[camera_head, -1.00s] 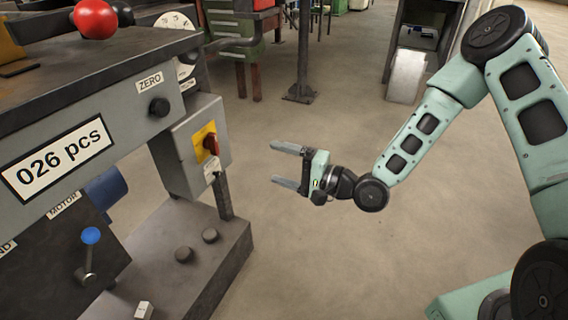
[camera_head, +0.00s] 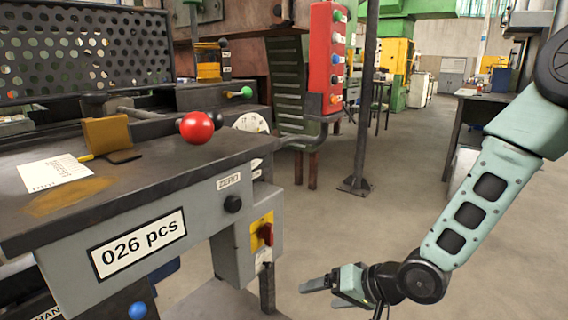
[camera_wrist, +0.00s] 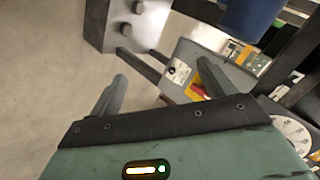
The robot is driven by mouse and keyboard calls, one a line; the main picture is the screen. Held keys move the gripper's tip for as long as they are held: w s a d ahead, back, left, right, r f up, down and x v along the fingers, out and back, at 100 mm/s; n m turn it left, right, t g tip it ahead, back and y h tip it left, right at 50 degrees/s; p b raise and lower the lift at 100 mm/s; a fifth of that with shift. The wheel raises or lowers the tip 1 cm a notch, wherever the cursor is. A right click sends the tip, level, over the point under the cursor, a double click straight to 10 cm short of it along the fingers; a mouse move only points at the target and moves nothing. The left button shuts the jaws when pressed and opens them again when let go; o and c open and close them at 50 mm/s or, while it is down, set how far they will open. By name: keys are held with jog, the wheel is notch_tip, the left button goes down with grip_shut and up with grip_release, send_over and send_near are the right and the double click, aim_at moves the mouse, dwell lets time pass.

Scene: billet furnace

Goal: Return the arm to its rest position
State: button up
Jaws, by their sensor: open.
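My gripper (camera_head: 328,288) is open and empty in the head view, low in the picture over bare floor. It points left toward the machine, to the right of the grey switch box (camera_head: 248,247) and apart from it. My arm comes down to it from the right edge, bent at the elbow. In the wrist view my gripper's two fingers (camera_wrist: 138,95) stand spread with nothing between them. Beyond them the grey switch box (camera_wrist: 188,62) with its red and yellow switch shows.
The machine bench (camera_head: 60,270) with its "026 pcs" label fills the left side, with a red ball knob (camera_head: 196,127) on top. A red button panel (camera_head: 326,60) and a dark post (camera_head: 366,100) stand behind. A dark table (camera_head: 490,100) is at the right. The floor between is clear.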

jog(key=s+d+r+n+g+h, duration=0.2)
jog(key=s+r+n+h, duration=0.15)
jog(key=s, duration=0.45)
jog(key=s+d+r+n+g+h+p, duration=0.1)
jog(key=s+r+n+h, duration=0.1)
jog(key=s+r, duration=0.4)
jog(key=s+d+r+n+g+h, duration=0.2)
jog(key=s+r+h, duration=0.15)
jog(key=s, duration=0.55)
notch_tip(320, 180, up, 22)
jog(key=y+p, duration=0.1)
jog(key=p, duration=2)
jog(key=shift+f, duration=0.25)
